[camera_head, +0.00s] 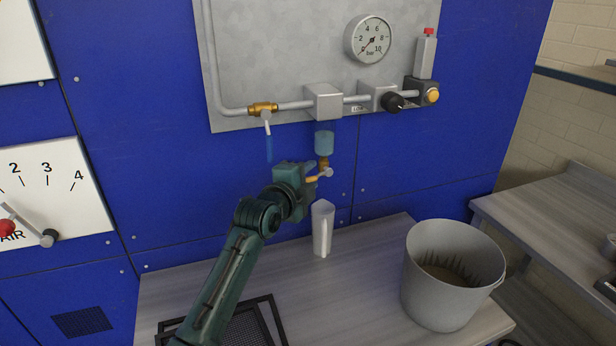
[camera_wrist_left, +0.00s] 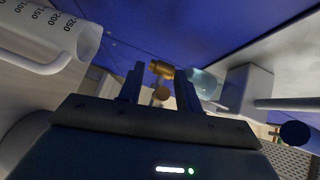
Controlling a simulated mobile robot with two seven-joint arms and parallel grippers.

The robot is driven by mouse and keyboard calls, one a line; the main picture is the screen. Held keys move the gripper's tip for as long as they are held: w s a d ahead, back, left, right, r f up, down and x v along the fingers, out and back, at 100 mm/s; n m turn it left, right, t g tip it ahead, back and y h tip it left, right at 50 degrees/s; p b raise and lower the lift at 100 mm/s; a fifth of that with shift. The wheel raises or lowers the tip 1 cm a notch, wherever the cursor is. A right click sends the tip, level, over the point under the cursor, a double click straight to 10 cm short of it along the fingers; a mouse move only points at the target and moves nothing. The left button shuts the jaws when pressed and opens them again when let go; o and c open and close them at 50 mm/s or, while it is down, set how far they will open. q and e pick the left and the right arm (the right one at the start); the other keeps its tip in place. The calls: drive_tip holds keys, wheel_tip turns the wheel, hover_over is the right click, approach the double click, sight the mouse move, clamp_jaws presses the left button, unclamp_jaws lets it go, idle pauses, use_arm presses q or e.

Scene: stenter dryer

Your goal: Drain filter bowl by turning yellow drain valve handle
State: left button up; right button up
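The clear blue filter bowl (camera_head: 325,143) hangs under a grey block on the wall panel. A brass drain valve (camera_head: 323,163) is at its bottom, with a small yellow handle (camera_head: 312,179) pointing left. My left gripper (camera_head: 312,172) is right at the valve. In the left wrist view its two fingers (camera_wrist_left: 160,90) are spread apart, with the brass valve (camera_wrist_left: 161,69) and the handle's yellow-brown end (camera_wrist_left: 161,92) showing in the gap. Whether a finger touches the handle cannot be told. The filter bowl (camera_wrist_left: 206,84) is just right of the fingers there. My right gripper is out of view.
A clear measuring jug (camera_head: 322,230) stands on the grey table (camera_head: 370,262) below the valve. A large grey bucket (camera_head: 448,290) stands at the table's right. A black mesh tray (camera_head: 277,318) lies at the front. A brass valve with a lever (camera_head: 264,108) is on the pipe.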

use_arm(q)
clamp_jaws()
idle(0.3)
idle(0.3)
